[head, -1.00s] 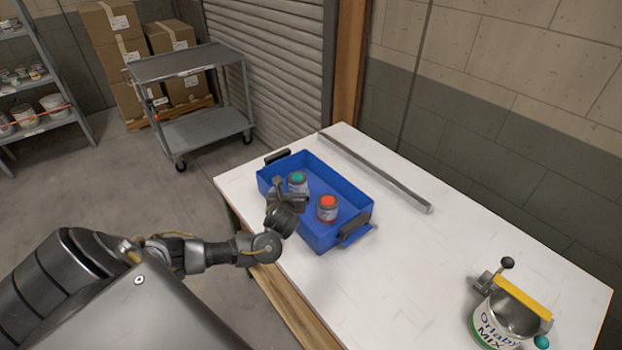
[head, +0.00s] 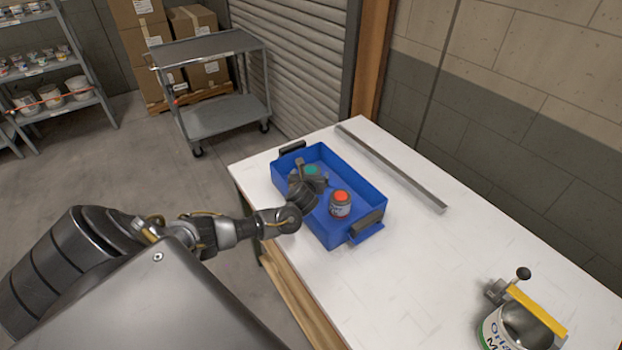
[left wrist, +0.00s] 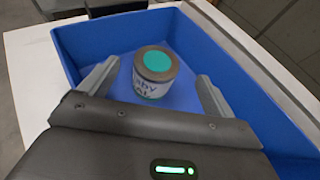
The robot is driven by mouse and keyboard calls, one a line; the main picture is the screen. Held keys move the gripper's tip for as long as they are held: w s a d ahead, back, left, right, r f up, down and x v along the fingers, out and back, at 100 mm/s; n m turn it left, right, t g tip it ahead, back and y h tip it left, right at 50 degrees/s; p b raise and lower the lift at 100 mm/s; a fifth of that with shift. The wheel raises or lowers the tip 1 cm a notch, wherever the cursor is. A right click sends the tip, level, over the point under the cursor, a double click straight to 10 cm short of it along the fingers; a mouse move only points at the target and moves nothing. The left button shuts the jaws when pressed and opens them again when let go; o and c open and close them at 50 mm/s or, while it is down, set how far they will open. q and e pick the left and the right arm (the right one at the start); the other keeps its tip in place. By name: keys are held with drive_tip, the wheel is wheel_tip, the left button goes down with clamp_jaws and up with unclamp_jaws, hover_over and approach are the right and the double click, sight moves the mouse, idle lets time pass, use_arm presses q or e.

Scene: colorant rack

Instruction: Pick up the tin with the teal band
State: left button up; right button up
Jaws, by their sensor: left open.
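The tin with the teal band (head: 311,170) stands in the blue tray (head: 365,180), partly hidden by my gripper in the head view. In the left wrist view the tin (left wrist: 155,62) shows its teal lid centre and a printed white label. My left gripper (left wrist: 158,85) is open, with one finger on each side of the tin and a visible gap to each. In the head view my left gripper (head: 312,178) is down in the tray at the tin. My right gripper is not in view.
A tin with a red-orange top (head: 340,204) stands in the same tray, close to my gripper. The tray has dark handles (head: 292,147). A metal bar (head: 392,168) lies behind it on the white table (head: 430,260). A mixing can (head: 500,335) with a yellow bar stands at the front right.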

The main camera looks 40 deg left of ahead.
sight(312, 169)
use_arm(q)
drive_tip(key=shift+f+p+x, duration=0.15)
drive_tip(key=shift+p+x, duration=0.05)
drive_tip(key=shift+x, duration=1.05)
drive_tip(key=shift+f+p+x, duration=0.1)
drive_tip(key=shift+p+x, duration=0.05)
drive_tip(key=shift+x, duration=1.15)
drive_tip(key=shift+s, duration=0.2)
drive_tip(key=shift+c, duration=0.4)
drive_tip(key=c, duration=1.2)
drive_tip(key=shift+r, duration=0.1)
